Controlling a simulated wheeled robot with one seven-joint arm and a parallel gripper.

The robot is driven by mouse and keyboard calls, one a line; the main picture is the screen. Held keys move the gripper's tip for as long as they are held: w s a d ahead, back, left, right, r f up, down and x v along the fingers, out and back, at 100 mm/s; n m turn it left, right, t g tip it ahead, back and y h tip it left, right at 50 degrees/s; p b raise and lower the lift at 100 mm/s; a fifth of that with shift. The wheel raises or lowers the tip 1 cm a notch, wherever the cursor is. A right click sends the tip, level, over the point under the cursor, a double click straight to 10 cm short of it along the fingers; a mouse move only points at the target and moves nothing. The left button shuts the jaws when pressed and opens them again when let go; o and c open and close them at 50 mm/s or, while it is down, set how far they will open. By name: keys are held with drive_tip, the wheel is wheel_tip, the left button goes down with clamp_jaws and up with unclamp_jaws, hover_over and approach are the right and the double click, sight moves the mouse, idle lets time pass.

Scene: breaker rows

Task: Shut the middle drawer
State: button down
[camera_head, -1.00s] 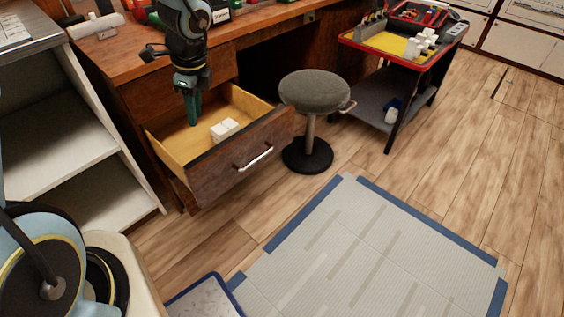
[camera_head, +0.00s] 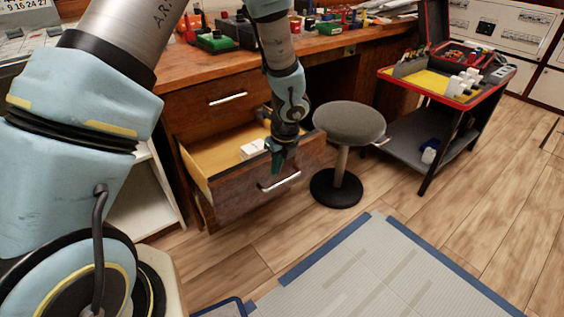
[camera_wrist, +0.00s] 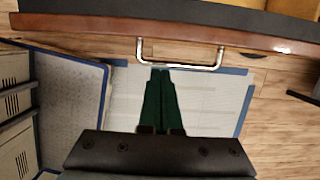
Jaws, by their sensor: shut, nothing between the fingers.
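The middle drawer (camera_head: 235,195) of the wooden desk stands pulled out, with a bar handle (camera_head: 280,181) on its dark brown front. White blocks (camera_head: 252,149) lie inside it. My gripper (camera_head: 277,172) is shut and empty, in front of the drawer front and close to the handle. In the wrist view the drawer's front edge (camera_wrist: 100,31) runs across the top. The handle (camera_wrist: 180,65) lies just beyond the tips of my dark green fingers (camera_wrist: 160,70). I cannot tell whether the fingertips touch it.
A grey round stool (camera_head: 349,124) stands just right of the drawer. A red-edged cart (camera_head: 440,90) is farther right. A closed drawer (camera_head: 215,104) sits above the open one. A grey mat with blue edging (camera_head: 375,275) lies on the floor in front.

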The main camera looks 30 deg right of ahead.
sight(266, 168)
drive_tip(key=shift+w+a+r, duration=0.1)
drive_tip(key=shift+w+a, duration=0.05)
drive_tip(key=shift+w, duration=0.55)
drive_tip(key=shift+w+a+r, duration=0.1)
drive_tip(key=shift+w+a, duration=0.05)
drive_tip(key=shift+w, duration=0.5)
drive_tip(key=shift+w+a+r+p, duration=0.1)
drive_tip(key=shift+w+a+p, duration=0.05)
drive_tip(key=shift+w+p, duration=0.35)
drive_tip(key=w+a+p, duration=0.2)
drive_tip(key=w+p, duration=0.2)
drive_tip(key=w, duration=0.6)
drive_tip(key=w+a+p, duration=0.2)
drive_tip(key=w+p, duration=0.3)
drive_tip(key=w, duration=0.5)
drive_tip(key=shift+w, duration=0.3)
